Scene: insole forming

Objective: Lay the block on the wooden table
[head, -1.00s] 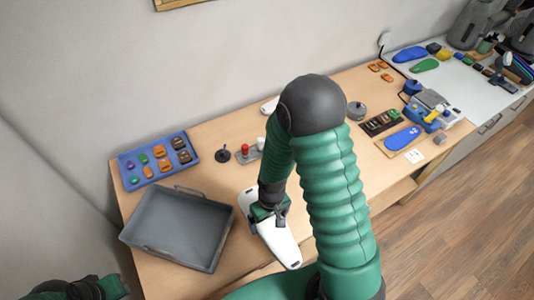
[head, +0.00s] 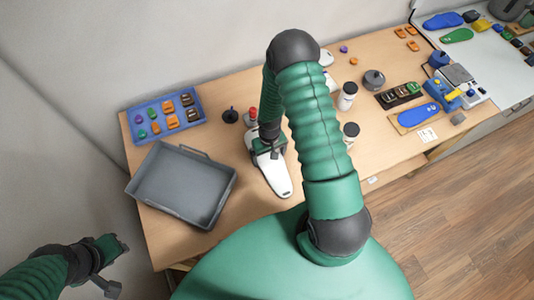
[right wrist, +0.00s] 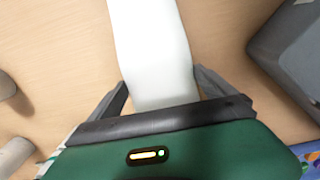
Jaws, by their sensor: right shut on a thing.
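The long white block (head: 274,178) is over the wooden table (head: 225,105), right of the grey tray. My right gripper (head: 268,150) is shut on it near its far end. In the right wrist view the white block (right wrist: 155,50) runs between the two dark fingers (right wrist: 160,95) and out of the top of the picture. I cannot tell whether its underside touches the table. My left gripper (head: 115,268) is at the lower left, off the table's edge and away from the block; its jaws are unclear.
A grey tray (head: 142,205) stands left of the block, with a blue tray (head: 134,116) of small coloured pieces behind it. A red-topped peg (head: 252,114) stands close behind my right gripper. White bottles (head: 346,97) and a blue insole (head: 418,115) are to the right.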

